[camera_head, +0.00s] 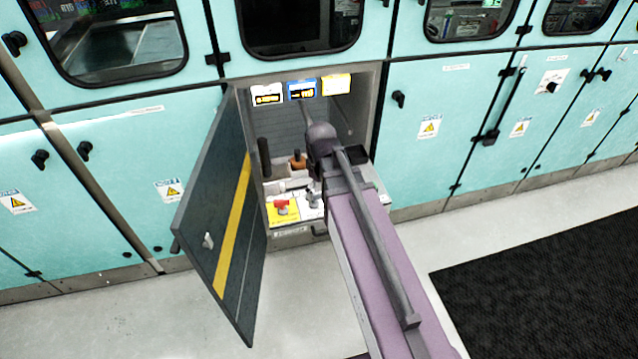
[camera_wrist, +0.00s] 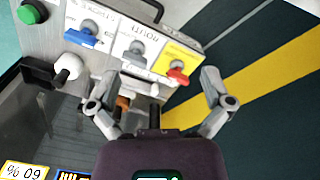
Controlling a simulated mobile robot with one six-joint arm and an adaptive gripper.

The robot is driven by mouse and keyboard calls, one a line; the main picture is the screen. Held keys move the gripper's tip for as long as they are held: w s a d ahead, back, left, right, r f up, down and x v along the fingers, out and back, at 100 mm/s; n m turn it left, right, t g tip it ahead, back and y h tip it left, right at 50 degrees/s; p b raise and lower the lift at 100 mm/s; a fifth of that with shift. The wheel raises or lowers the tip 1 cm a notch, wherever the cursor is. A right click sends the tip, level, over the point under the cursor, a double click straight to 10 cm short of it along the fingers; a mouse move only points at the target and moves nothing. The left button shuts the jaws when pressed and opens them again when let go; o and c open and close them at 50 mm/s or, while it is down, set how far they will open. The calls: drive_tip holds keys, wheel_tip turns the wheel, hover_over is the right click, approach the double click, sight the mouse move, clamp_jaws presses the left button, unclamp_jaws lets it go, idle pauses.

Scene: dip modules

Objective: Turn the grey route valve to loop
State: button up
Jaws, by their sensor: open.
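The grey route valve (camera_wrist: 137,51) sits on a white plate between the blue valve (camera_wrist: 83,37) and the red valve (camera_wrist: 178,73) in the wrist view. In the head view the grey valve (camera_head: 312,199) shows beside the red valve (camera_head: 282,207), partly covered by my arm. Which plate mark its handle points to is too small to tell. My gripper (camera_wrist: 157,75) is open and empty, its two fingers spread wide. The grey valve appears between and beyond the fingertips, with no contact visible. My gripper's fingers are hidden in the head view.
An open dark door (camera_head: 215,215) with a yellow stripe stands left of the cabinet bay. A brown-orange knob (camera_head: 298,161) and a black open box (camera_wrist: 38,73) are inside. A white knob (camera_wrist: 69,68) and green button (camera_wrist: 32,12) sit beside the valves. Bay walls are close around my arm.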

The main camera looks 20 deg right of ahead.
drive_tip(key=shift+s+a+r+m, duration=0.1)
drive_tip(key=shift+s+r+m, duration=0.05)
drive_tip(key=shift+s+m, duration=1.35)
drive_tip(key=shift+s+r+m, duration=0.1)
drive_tip(key=shift+s+m, duration=1.15)
drive_tip(key=shift+m, duration=0.35)
